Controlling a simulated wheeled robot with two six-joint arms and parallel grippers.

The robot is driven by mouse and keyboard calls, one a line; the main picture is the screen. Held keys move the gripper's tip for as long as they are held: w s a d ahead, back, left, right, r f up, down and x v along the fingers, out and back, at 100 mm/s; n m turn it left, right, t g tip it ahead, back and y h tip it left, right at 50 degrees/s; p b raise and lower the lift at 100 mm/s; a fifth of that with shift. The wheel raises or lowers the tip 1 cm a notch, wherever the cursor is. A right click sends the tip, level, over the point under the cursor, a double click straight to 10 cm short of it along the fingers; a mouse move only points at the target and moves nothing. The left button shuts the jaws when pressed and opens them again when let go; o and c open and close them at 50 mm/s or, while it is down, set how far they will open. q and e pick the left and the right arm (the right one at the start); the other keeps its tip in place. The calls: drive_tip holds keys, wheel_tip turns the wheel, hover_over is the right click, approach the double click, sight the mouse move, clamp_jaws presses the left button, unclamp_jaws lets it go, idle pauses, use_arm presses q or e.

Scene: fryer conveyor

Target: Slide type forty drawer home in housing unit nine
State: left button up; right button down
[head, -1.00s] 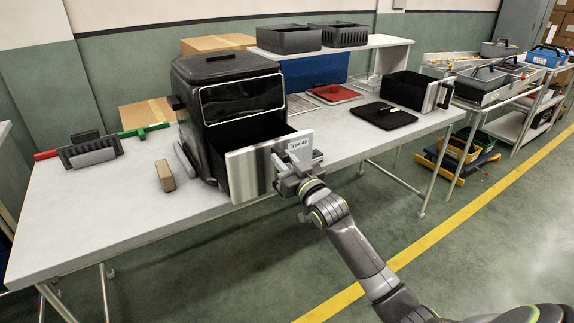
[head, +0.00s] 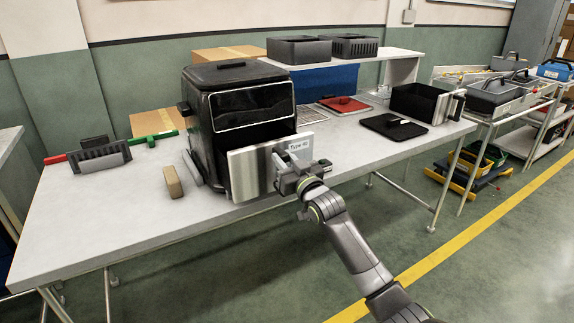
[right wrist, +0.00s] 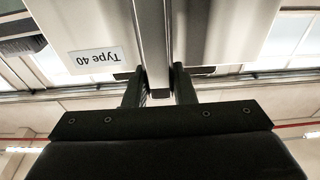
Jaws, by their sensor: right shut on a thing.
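The black fryer housing (head: 243,115) stands on the white table. The drawer (head: 251,173), with a brushed steel front and a "Type 40" label, sits in its lower opening, partly pulled out. My right gripper (head: 295,178) is shut on the drawer's handle at the front's right side. In the right wrist view the two fingers (right wrist: 159,88) close around the upright handle bar (right wrist: 155,45), beside the upside-down "Type 40" label (right wrist: 95,60). No number shows on the housing. My left gripper is not in view.
A second drawer (head: 420,101) with a steel front and a black flat lid (head: 392,126) lie at the right of the table. A tan block (head: 173,181) and a dark brush-like tool (head: 100,158) lie left of the housing. Black bins (head: 294,49) stand on a shelf behind.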

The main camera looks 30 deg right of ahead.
drive_tip(key=shift+w+a+r+b, duration=0.15)
drive_tip(key=shift+w+b, duration=0.2)
drive_tip(key=shift+w, duration=0.25)
drive_tip(key=shift+w+r+b, duration=0.1)
drive_tip(key=shift+w+b, duration=0.25)
drive_tip(key=shift+w, duration=0.2)
drive_tip(key=shift+w+f, duration=0.1)
drive_tip(key=shift+f, duration=0.45)
idle(0.3)
